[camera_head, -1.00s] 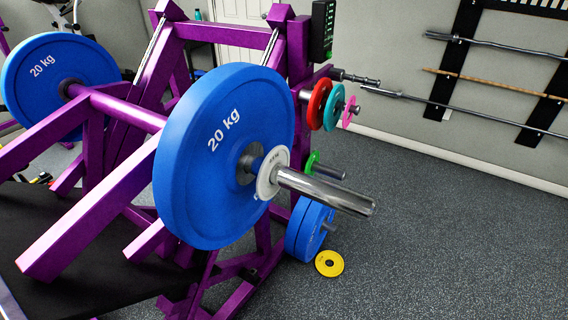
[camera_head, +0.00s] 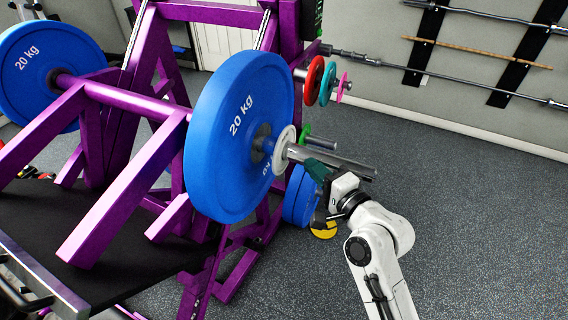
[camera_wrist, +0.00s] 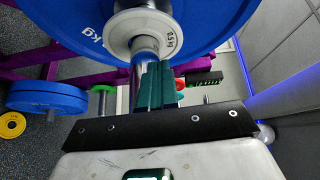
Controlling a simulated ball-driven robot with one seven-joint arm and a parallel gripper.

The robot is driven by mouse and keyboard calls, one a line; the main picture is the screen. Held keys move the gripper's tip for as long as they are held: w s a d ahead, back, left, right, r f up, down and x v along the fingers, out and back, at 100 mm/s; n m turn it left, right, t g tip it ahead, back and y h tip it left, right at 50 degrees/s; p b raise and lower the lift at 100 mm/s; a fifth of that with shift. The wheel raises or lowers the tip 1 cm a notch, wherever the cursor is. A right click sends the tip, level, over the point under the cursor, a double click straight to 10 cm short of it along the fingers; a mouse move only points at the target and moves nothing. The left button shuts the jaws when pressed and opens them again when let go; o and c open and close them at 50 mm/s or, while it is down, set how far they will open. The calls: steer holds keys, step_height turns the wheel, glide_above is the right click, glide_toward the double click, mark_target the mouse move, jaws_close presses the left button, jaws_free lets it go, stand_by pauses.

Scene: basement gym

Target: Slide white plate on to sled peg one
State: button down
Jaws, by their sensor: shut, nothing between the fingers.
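The white plate (camera_head: 283,150), a small disc marked 0.5 kg, hangs around the silver sled peg (camera_head: 350,165), outside the hub of the big blue 20 kg plate (camera_head: 238,138). In the wrist view the white plate (camera_wrist: 143,30) is at the top middle, with the peg (camera_wrist: 144,52) passing through it. My gripper (camera_head: 317,169) is shut and empty beside the peg, just out from the white plate. Its green fingers (camera_wrist: 156,84) point toward the plate in the wrist view and partly cover the peg. Whether they touch either is unclear.
A purple sled frame (camera_head: 130,190) carries another blue 20 kg plate (camera_head: 35,65) at left. Red (camera_head: 314,80), teal (camera_head: 328,83) and pink (camera_head: 342,88) plates hang behind. Blue plates (camera_head: 298,196) and a yellow plate (camera_head: 325,231) are low near my arm. Floor at right is clear.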

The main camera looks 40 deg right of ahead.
mark_target(327, 159)
steer(key=shift+w+d+r+p, duration=0.15)
steer(key=shift+w+d, duration=0.05)
steer(key=shift+w, duration=0.85)
steer(key=shift+w+d+r+p, duration=0.1)
steer(key=shift+w+d+p, duration=0.1)
steer(key=shift+w, duration=0.8)
steer(key=shift+w+d+r+p, duration=0.1)
steer(key=shift+w+d+r, duration=0.1)
steer(key=shift+w, duration=0.85)
steer(key=shift+f, duration=0.1)
steer(key=shift+s+d+b, duration=0.25)
steer(key=shift+s+b, duration=0.15)
steer(key=shift+s, duration=0.2)
steer(key=shift+s+d+b, duration=0.3)
steer(key=shift+s+b, duration=0.05)
steer(key=shift+s, duration=0.55)
steer(key=shift+s+d+b, duration=0.35)
steer(key=shift+s, duration=0.55)
steer(key=shift+s+d+b, duration=0.3)
steer(key=shift+s+b, duration=0.05)
steer(key=shift+s, duration=0.55)
